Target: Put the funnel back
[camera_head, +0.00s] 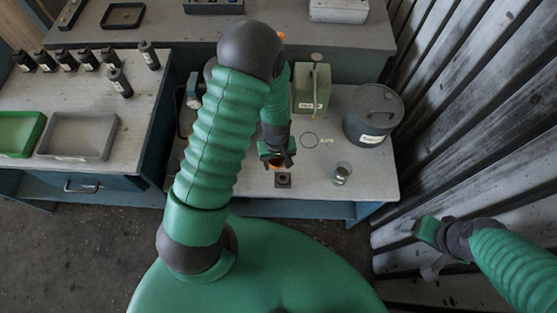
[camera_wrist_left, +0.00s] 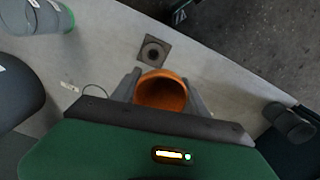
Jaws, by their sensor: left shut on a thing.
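The orange funnel is between the fingers of my left gripper (camera_wrist_left: 160,88), and I look into its wide round mouth in the left wrist view (camera_wrist_left: 161,93).
A glass jar (camera_head: 342,173) stands right of the holder. A pale green canister (camera_head: 312,90) and a dark grey drum (camera_head: 374,116) stand behind, with a thin ring (camera_head: 309,139) on the bench. The left table holds several dark bottles, a grey tray (camera_head: 112,139) and a green tray (camera_head: 39,130).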

